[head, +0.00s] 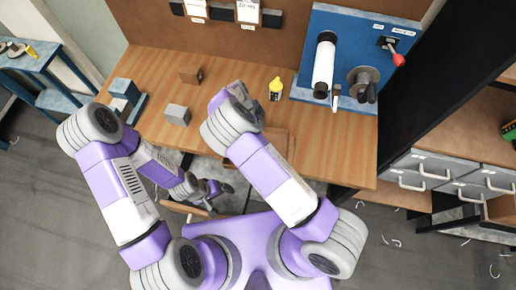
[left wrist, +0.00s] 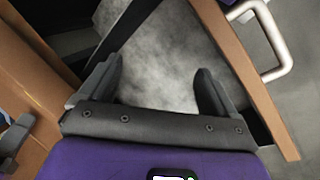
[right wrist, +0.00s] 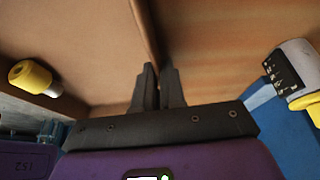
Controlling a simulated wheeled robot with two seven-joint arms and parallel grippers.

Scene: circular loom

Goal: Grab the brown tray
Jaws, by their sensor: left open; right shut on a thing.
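The brown tray (head: 279,142) is at the front edge of the wooden table in the head view, partly covered by my right arm. In the right wrist view, my right gripper (right wrist: 158,72) is shut on a thin upright brown wall of the tray (right wrist: 144,28). Brown surfaces lie on both sides of that wall. In the head view the right fingertips are hidden behind my arm. My left gripper (head: 224,187) is below the table's front edge, apart from the tray.
On the table (head: 330,150) are a yellow bottle (head: 275,88), a grey block (head: 177,114), a brown block (head: 191,75) and a blue board with a white roll (head: 323,65). Drawers (head: 420,168) stand at the right. A metal handle (left wrist: 275,40) is close to my left gripper.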

